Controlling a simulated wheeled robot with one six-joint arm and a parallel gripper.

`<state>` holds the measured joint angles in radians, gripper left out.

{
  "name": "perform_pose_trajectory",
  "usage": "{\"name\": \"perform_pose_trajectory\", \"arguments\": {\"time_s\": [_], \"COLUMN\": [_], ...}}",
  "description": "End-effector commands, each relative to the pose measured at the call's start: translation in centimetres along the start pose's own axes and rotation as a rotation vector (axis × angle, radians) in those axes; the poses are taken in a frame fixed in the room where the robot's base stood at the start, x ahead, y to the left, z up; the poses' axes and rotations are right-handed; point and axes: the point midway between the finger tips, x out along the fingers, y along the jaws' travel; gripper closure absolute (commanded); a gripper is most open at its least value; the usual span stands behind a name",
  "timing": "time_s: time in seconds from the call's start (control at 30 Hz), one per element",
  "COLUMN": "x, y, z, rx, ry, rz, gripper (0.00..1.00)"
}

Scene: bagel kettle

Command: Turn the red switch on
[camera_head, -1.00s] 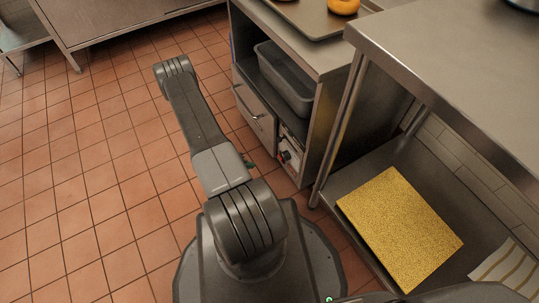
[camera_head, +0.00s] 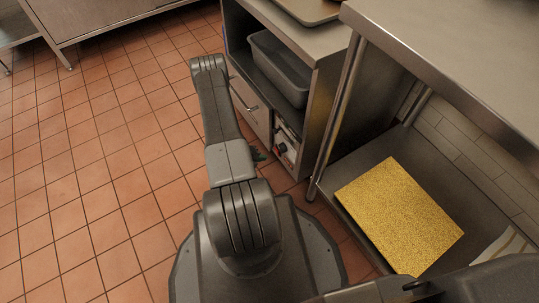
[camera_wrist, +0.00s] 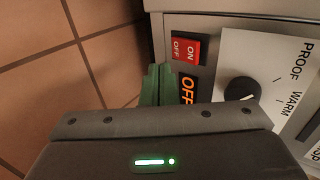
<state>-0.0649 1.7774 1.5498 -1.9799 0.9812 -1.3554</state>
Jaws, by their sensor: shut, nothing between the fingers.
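The red switch (camera_wrist: 185,50) is on the cabinet's front panel in the wrist view, with ON and OFF marked on its two halves. An orange OFF sign (camera_wrist: 187,90) is lit beside it. My gripper (camera_wrist: 158,70) shows as green fingers, shut with nothing between them. The tips are close beside the switch, on the floor side; I cannot tell whether they touch the panel. In the head view my gripper (camera_head: 260,154) is partly hidden by my arm, close to the panel (camera_head: 286,146). The red switch is too small to make out there.
A black knob (camera_wrist: 241,91) on a white plate marked PROOF and WARM is right of the switch. A drawer (camera_head: 249,107) and a grey bin (camera_head: 279,68) are in the cabinet. A yellow board (camera_head: 399,215) lies on the right shelf. The tiled floor at left is clear.

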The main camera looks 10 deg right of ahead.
Motion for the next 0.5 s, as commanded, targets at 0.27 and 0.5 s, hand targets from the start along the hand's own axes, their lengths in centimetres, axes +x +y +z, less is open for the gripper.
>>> {"name": "perform_pose_trajectory", "arguments": {"time_s": [0.27, 0.5], "x": [2.5, 3.0], "y": [-2.2, -2.9], "z": [0.0, 0.0], "rx": [0.001, -0.001], "ry": [0.001, 0.0], "rz": [0.0, 0.0], "gripper": [1.0, 1.0]}}
